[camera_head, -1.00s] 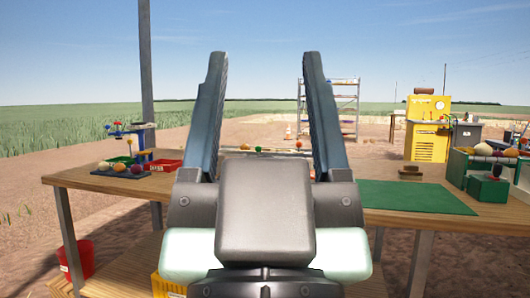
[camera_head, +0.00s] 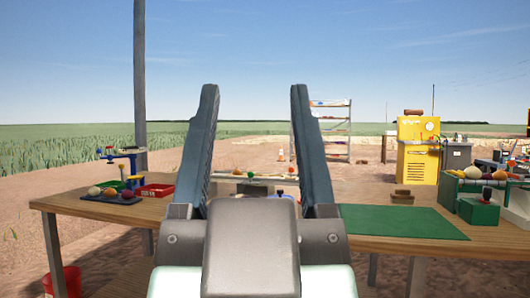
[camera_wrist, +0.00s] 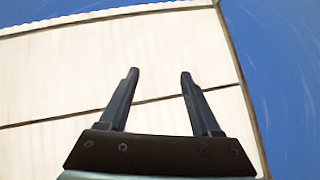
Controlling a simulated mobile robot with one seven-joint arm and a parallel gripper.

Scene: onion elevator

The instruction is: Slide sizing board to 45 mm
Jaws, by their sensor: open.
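My gripper (camera_head: 254,90) is open and empty. Its two dark fingers point upward in the middle of the head view, in front of the wooden table (camera_head: 90,205). In the wrist view my gripper (camera_wrist: 159,75) shows both fingers apart against a pale panelled surface. Between the fingers in the head view, a low pale board-like thing (camera_head: 262,179) with small orange and dark knobs lies at the table's back; I cannot tell for sure that it is the sizing board. My gripper hides much of the table's middle, and no size marks are readable.
On the left stand a blue stand (camera_head: 127,153), a red tray (camera_head: 155,190) and a dark mat with several round onions. On the right lie a green mat (camera_head: 400,222), a brown block (camera_head: 402,199) and a green crate (camera_head: 478,211). A yellow machine (camera_head: 416,160) stands behind.

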